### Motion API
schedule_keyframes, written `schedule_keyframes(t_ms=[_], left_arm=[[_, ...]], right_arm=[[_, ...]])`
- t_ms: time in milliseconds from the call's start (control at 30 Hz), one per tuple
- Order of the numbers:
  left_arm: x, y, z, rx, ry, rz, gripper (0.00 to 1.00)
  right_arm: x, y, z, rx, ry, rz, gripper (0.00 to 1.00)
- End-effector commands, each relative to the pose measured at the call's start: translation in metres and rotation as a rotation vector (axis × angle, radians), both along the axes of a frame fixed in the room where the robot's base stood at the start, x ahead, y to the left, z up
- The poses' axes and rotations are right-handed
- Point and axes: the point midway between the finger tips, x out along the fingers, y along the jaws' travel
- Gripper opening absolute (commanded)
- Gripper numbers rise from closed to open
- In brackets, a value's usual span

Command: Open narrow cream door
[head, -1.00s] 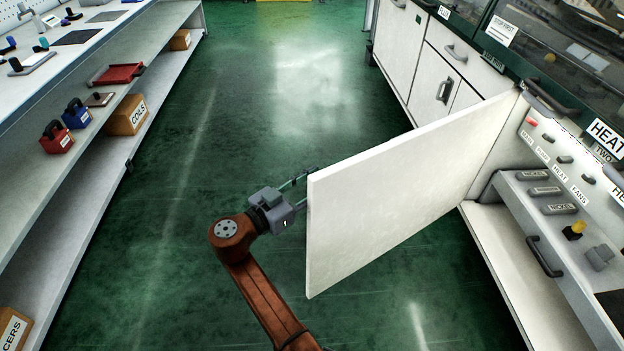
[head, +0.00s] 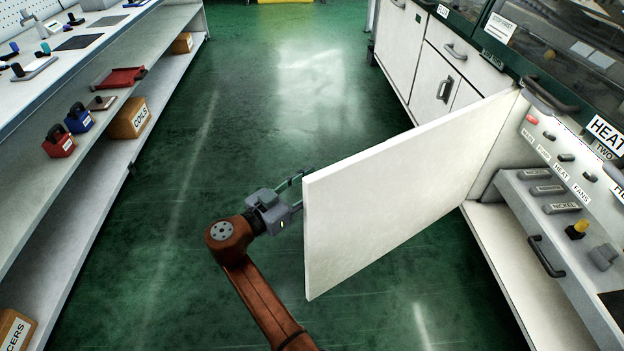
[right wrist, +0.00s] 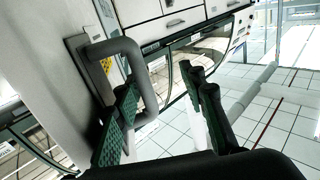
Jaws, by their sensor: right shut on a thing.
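The cream door (head: 400,200) stands swung wide out from the cabinet front over the green floor, hinged at its right end. My right gripper (head: 294,188) is at the door's free edge, its fingertips partly hidden behind the panel. In the right wrist view, a grey bar handle (right wrist: 133,62) on the door's face passes between the two green-padded fingers of my right gripper (right wrist: 163,105). The gripper is shut on this handle. The handle is hidden in the head view. My left gripper is not in view.
The opened cabinet shows a pale floor (head: 530,280) below a grey shelf with labelled items. White cabinets (head: 440,60) continue beyond the door. A shelf unit (head: 70,190) with boxes and red and blue items runs along the left. The green aisle between is clear.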

Motion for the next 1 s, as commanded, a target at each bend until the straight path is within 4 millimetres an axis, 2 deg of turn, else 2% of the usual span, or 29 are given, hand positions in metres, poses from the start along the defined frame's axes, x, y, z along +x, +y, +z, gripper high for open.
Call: schedule_keyframes(t_ms=[67, 300, 400, 633, 1000], left_arm=[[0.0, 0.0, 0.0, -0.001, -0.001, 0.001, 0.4], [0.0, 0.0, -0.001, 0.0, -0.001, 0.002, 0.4], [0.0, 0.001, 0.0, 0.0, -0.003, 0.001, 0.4], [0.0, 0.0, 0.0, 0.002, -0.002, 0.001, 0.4], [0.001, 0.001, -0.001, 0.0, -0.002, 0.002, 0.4]], right_arm=[[-0.005, 0.009, -0.001, 0.001, -0.001, 0.008, 0.23], [-0.045, 0.063, 0.0, -0.001, -0.001, 0.032, 0.23], [-0.061, 0.079, 0.002, -0.003, -0.004, 0.034, 0.23], [-0.079, 0.08, 0.001, 0.001, -0.001, 0.009, 0.23], [-0.084, 0.086, 0.0, -0.001, 0.0, 0.006, 0.23]])
